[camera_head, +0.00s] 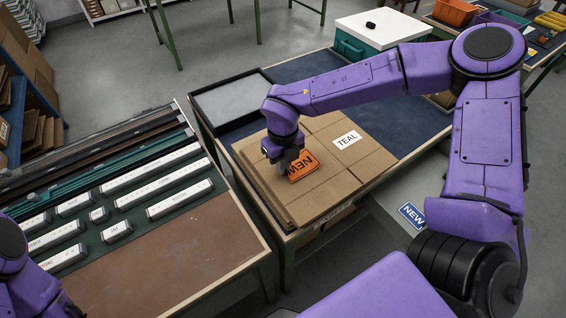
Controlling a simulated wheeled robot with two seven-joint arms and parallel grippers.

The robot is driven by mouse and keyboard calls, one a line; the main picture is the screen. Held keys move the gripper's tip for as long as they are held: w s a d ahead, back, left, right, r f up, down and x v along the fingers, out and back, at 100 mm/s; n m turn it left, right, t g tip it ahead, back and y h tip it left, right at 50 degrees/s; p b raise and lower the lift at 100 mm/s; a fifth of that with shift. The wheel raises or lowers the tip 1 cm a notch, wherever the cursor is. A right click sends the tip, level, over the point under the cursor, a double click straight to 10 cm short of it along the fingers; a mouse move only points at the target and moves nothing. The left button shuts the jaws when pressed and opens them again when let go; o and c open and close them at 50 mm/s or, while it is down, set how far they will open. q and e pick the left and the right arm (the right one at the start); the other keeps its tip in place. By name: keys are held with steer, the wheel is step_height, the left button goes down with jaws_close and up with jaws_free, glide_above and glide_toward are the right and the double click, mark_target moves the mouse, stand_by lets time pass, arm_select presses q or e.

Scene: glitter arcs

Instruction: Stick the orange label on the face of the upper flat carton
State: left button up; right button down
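The upper flat carton (335,182) is brown and lies flat on top of a stack at the front of the blue-topped table. A white label reading TEAL (347,139) is on its face. The orange label (303,168), reading NEW upside down, is at the carton's face, left of and below the TEAL label. My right gripper (284,167) points down at the orange label's left edge. Its fingertips are partly hidden, and I cannot tell whether they grip the label or whether it lies fully flat. My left arm shows at the bottom left corner; its gripper is out of view.
A black-rimmed grey tray (233,103) stands behind the carton. A bench (170,262) at left holds several white labelled bars. A blue NEW label (411,214) lies on a grey surface right of the carton. A white-lidded teal box (380,29) stands behind my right arm.

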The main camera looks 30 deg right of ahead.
steer(key=shift+f, duration=0.2)
steer(key=c, duration=0.8)
jaws_free()
step_height(320, 180, up, 7)
steer(key=p, duration=0.6)
steer(key=shift+p, duration=0.3)
